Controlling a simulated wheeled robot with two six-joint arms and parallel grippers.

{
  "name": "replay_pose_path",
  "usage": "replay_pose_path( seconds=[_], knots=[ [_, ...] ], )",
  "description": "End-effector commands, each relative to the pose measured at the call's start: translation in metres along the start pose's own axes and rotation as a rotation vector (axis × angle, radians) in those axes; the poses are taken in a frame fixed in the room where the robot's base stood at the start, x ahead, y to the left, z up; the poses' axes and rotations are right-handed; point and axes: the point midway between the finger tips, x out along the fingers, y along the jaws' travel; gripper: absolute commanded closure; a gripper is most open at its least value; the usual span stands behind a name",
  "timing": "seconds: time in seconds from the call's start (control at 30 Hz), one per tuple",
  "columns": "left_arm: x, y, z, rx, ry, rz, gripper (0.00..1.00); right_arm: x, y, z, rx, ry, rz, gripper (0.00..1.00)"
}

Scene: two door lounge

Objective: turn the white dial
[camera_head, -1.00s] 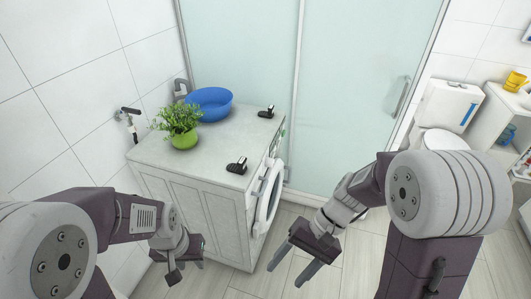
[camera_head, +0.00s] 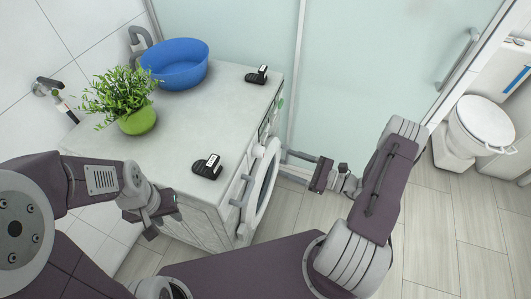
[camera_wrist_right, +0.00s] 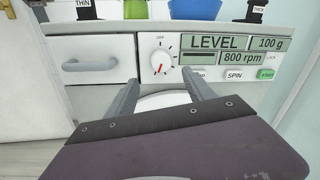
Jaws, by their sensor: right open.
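The white dial (camera_wrist_right: 160,62) with a red pointer shows in the right wrist view on the front panel of the washing machine (camera_wrist_right: 218,55). The dial cannot be made out in the head view. My right gripper (camera_head: 284,163) is open and empty, facing the machine's front beside its round door (camera_head: 263,185). In the right wrist view its fingers (camera_wrist_right: 162,78) point at the panel, with the dial between and beyond their tips, apart from it.
The panel also holds a display (camera_wrist_right: 218,42) and a green button (camera_wrist_right: 265,73). A drawer handle (camera_wrist_right: 90,65) is left of the dial. A blue basin (camera_head: 175,65), a plant (camera_head: 135,115) and two black labelled items (camera_head: 208,166) (camera_head: 257,75) stand on the counter. Floor to the right is clear.

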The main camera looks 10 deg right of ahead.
Motion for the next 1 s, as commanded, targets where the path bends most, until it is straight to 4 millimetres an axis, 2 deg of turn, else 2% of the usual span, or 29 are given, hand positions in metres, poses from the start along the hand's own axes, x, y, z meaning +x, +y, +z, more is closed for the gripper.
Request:
replay_pose_path(
  seconds=[0.1,0.2,0.5,0.6,0.73,0.97,1.0],
  knots=[
    [0.0,0.0,0.0,0.0,0.0,0.0,0.64,-0.002,-0.002,0.0,-0.003,0.003,-0.007,0.38],
    [0.0,0.0,0.0,0.0,0.001,0.0,0.64,0.006,-0.002,0.0,-0.003,0.002,-0.004,0.38],
    [0.0,0.0,0.0,0.0,0.001,0.0,0.64,0.067,-0.001,0.001,-0.005,0.001,0.002,0.38],
    [0.0,0.0,0.0,0.0,0.001,0.0,0.64,0.08,-0.001,0.0,-0.005,0.002,0.0,0.38],
    [0.0,0.0,0.0,0.0,0.001,0.0,0.64,0.089,-0.002,0.0,-0.004,0.003,-0.002,0.38],
    [0.0,0.0,0.0,0.0,0.001,0.0,0.64,0.089,-0.002,0.0,-0.005,0.003,-0.003,0.38],
    [0.0,0.0,0.0,0.0,0.001,0.0,0.64,0.089,-0.002,0.0,-0.005,0.003,-0.003,0.49]
  ],
)
